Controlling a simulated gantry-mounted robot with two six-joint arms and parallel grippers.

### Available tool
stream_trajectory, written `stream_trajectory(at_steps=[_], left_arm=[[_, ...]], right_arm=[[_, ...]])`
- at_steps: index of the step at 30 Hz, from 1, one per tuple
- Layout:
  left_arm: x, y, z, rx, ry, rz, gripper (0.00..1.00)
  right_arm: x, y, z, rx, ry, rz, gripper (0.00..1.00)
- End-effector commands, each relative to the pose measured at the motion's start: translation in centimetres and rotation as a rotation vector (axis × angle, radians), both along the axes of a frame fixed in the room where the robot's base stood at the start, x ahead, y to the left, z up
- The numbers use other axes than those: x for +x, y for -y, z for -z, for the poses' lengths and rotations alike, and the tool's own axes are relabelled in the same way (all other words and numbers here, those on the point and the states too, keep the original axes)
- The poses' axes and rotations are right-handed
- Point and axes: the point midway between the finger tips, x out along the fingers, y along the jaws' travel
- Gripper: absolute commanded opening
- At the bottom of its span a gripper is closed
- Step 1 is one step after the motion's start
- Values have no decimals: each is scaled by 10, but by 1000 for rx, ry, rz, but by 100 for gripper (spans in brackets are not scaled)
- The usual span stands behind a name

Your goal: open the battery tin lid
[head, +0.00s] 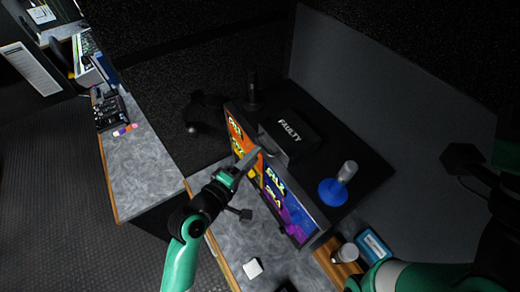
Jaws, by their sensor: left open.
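A black box marked FAULTY (290,132) sits on the dark top of the monitor console; I cannot tell if it is the battery tin, or whether a lid on it is open. A blue box (374,246) at the lower right may also be the tin. My left gripper (262,151) is open, its fingertips close to the near left edge of the FAULTY box, above the colourful screens. I cannot tell if they touch it. No object shows between its fingers.
A blue round base with a grey cylinder (346,172) stands right of the FAULTY box. A dark upright cylinder (252,90) stands behind it. A cup (347,253) is beside the blue box.

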Motion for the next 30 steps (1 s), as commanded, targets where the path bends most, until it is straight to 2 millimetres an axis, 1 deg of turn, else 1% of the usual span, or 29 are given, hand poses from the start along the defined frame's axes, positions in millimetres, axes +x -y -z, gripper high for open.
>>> stream_trajectory(at_steps=[1, 3, 6, 10, 17, 18, 24, 30], left_arm=[[8, 6, 2, 0, 0, 2, 42], [17, 12, 5, 1, 0, 2, 42], [26, 18, 6, 0, 0, 2, 42], [31, 21, 7, 0, 0, 0, 42], [31, 21, 7, 1, 1, 0, 42], [31, 21, 7, 1, 1, 0, 35], [31, 21, 7, 1, 1, 0, 0], [31, 21, 7, 1, 1, 0, 0]], right_arm=[[0, 0, 2, 0, 0, 0, 50], [0, 0, 4, 0, 0, 0, 50], [0, 0, 6, 0, 0, 0, 50], [0, 0, 6, 0, 0, 0, 50], [0, 0, 6, 0, 0, 0, 50], [0, 0, 6, 0, 0, 0, 50], [0, 0, 6, 0, 0, 0, 50], [0, 0, 6, 0, 0, 0, 50]])
